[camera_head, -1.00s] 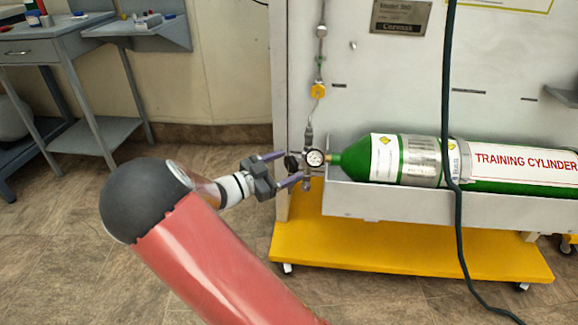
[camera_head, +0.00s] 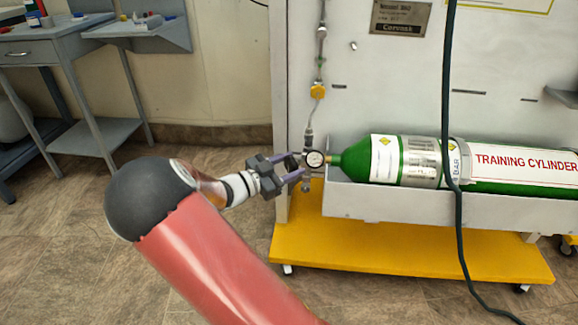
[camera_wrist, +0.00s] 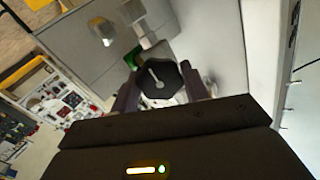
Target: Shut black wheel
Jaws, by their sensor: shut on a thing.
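The black wheel (camera_wrist: 160,80) shows in the wrist view as a dark, many-sided knob with a pale line mark on its face. My gripper (camera_wrist: 160,92) has one purple finger on each side of it and is shut on it. In the head view my gripper (camera_head: 293,166) reaches the valve from the left, and the black wheel (camera_head: 291,161) is small and partly hidden between the fingers. A round white gauge (camera_head: 315,158) sits just right of the wheel, beside the neck of the green cylinder (camera_head: 352,161).
The cylinder lies in a grey tray (camera_head: 400,204) on a cart with a yellow base (camera_head: 400,252). A dark hose (camera_head: 447,100) hangs in front of it. A yellow fitting (camera_head: 317,91) is on the pipe above the gauge. Grey tables (camera_head: 60,45) stand at left.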

